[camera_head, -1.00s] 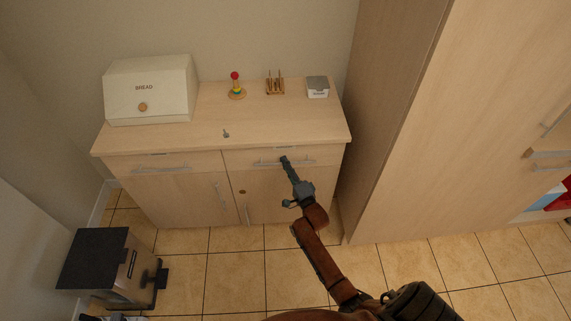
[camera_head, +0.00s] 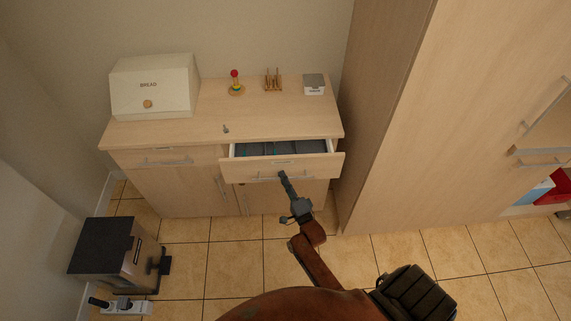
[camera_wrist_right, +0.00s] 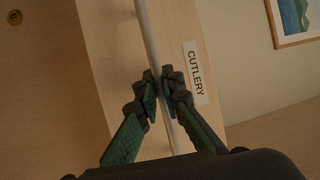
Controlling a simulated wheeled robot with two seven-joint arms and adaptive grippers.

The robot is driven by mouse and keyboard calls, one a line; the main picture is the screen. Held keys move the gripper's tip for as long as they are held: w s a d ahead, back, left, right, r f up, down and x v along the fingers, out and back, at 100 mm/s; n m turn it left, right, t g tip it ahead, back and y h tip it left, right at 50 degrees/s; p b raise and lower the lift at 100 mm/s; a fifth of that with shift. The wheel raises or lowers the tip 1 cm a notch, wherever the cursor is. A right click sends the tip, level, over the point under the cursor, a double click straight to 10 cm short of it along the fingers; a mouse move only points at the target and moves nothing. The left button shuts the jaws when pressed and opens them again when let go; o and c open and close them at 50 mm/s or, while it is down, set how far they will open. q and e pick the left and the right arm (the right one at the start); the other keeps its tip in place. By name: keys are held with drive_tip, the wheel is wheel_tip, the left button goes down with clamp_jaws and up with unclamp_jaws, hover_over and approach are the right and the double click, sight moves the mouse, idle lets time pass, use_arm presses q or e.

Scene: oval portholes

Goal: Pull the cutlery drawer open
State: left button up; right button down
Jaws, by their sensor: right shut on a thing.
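The cutlery drawer (camera_head: 320,167) is the right-hand drawer of the wooden cabinet in the head view. It stands out from the cabinet front, and dark grey compartments show inside it. Its bar handle (camera_head: 302,175) runs across the drawer front. In the right wrist view the gripper fingers (camera_wrist_right: 160,78) are closed around the metal handle bar (camera_wrist_right: 147,30), beside a CUTLERY label (camera_wrist_right: 194,73) on the drawer front. My left gripper is not in view.
The left drawer (camera_head: 165,158) is shut. On the cabinet top are a bread box (camera_head: 155,85), a ring stacker (camera_head: 236,84), a wooden rack (camera_head: 273,80), a small white box (camera_head: 314,85) and a small grey item. A tall cupboard (camera_head: 400,120) stands close on the right. Tiled floor lies in front.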

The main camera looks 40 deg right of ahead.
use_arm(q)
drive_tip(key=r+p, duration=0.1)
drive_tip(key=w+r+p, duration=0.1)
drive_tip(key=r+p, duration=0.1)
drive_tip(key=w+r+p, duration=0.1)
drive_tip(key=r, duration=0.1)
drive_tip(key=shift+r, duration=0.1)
use_arm(e)
drive_tip(key=s+a, duration=0.7)
drive_tip(key=s, duration=0.4)
drive_tip(key=shift+s, duration=0.15)
drive_tip(key=c, duration=2)
unclamp_jaws()
drive_tip(key=shift+c, duration=0.2)
drive_tip(key=v, duration=1.2)
drive_tip(key=shift+d+f, duration=0.1)
drive_tip(key=shift+f, duration=0.05)
